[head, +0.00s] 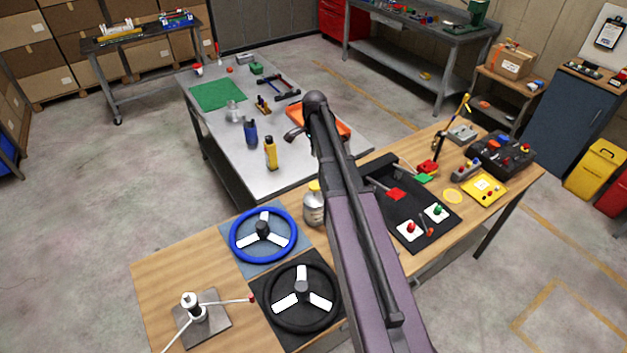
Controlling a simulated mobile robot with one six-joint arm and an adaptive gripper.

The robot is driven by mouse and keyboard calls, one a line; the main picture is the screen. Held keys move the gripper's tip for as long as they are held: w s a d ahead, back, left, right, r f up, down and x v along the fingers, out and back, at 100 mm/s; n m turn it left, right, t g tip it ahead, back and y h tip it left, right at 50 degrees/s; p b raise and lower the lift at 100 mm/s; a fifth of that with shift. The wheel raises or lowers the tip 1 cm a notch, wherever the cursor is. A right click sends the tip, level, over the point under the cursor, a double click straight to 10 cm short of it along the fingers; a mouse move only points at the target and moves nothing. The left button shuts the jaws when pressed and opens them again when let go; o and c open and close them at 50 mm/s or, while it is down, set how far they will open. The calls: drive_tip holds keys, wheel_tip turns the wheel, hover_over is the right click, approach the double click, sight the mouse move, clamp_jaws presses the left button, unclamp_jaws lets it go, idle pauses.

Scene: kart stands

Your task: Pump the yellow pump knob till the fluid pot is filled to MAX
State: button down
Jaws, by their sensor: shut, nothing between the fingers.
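I cannot read any fluid level or MAX mark at this size. My gripper (292,134) is shut and empty.
The wooden table holds a blue wheel (263,236), a black wheel (301,297), a metal stand (195,312) and a black switch panel (410,215). The metal bench holds a blue bottle (250,134), a yellow bottle (271,154) and an orange tray (338,126).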

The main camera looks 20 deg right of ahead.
sight(314, 185)
drive_tip(key=shift+f, duration=0.15)
wheel_tip(314, 185, down, 14)
drive_tip(key=b, duration=1.4)
idle(0.7)
wheel_tip(314, 185, down, 3)
drive_tip(key=b, duration=0.3)
drive_tip(key=shift+f+b, duration=0.2)
drive_tip(key=shift+b, duration=0.15)
drive_tip(key=shift+s, duration=0.15)
drive_tip(key=shift+r, duration=0.1)
drive_tip(key=shift+r, duration=0.15)
drive_tip(key=shift+r+p, duration=0.4)
drive_tip(key=shift+p, duration=0.3)
wheel_tip(314, 185, up, 13)
drive_tip(key=p, duration=1.3)
